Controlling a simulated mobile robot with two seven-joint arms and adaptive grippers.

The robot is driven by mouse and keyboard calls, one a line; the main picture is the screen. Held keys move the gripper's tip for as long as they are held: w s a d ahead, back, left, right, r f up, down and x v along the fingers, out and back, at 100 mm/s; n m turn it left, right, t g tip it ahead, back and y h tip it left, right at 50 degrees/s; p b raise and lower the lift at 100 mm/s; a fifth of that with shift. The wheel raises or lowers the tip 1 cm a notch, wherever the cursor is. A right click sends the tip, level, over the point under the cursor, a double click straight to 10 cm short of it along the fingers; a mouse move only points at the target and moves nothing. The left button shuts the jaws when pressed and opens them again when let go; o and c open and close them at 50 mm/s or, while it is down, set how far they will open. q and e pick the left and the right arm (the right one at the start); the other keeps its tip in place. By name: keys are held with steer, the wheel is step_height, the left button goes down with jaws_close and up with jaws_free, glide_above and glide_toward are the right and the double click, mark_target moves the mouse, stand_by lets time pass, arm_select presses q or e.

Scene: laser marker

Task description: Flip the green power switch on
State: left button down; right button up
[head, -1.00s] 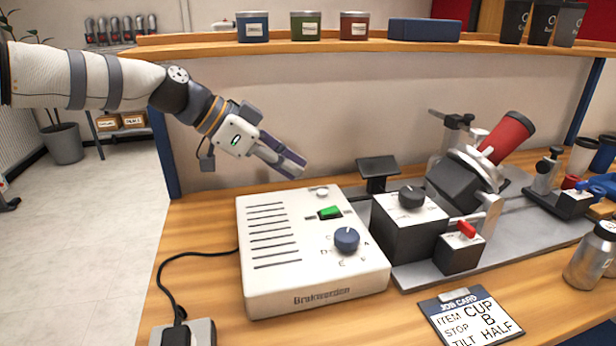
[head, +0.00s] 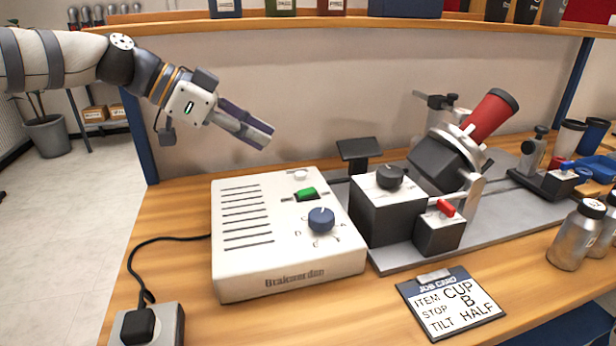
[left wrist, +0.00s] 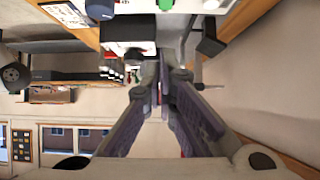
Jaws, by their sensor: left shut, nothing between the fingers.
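The green power switch (head: 306,194) is on top of the white control box (head: 290,281), near its back edge, above a blue dial (head: 320,220). My left gripper (head: 268,138) is shut and empty. It hangs in the air above and behind the box, up and to the left of the switch, touching nothing. In the left wrist view the shut fingers (left wrist: 163,88) point toward the white box, and a green patch shows at the top edge. My right gripper is not in view.
A clamp holds a red cup (head: 488,118). A job card (head: 450,303) lies in front. A shelf (head: 400,24) runs above the back.

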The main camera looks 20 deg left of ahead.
arm_select(q)
steer(key=b, duration=0.1)
glide_above(305, 194)
steer(key=a, duration=0.1)
steer(key=f, duration=0.5)
steer(key=shift+s+a+f, duration=0.15)
steer(key=shift+s+f, duration=0.05)
steer(key=shift+s, duration=0.15)
steer(key=f, duration=0.2)
steer(key=d+f, duration=0.1)
steer(key=shift+w+f, duration=0.15)
steer(key=shift+w, duration=0.2)
steer(key=shift+d+f, duration=0.1)
steer(key=shift+f, duration=0.3)
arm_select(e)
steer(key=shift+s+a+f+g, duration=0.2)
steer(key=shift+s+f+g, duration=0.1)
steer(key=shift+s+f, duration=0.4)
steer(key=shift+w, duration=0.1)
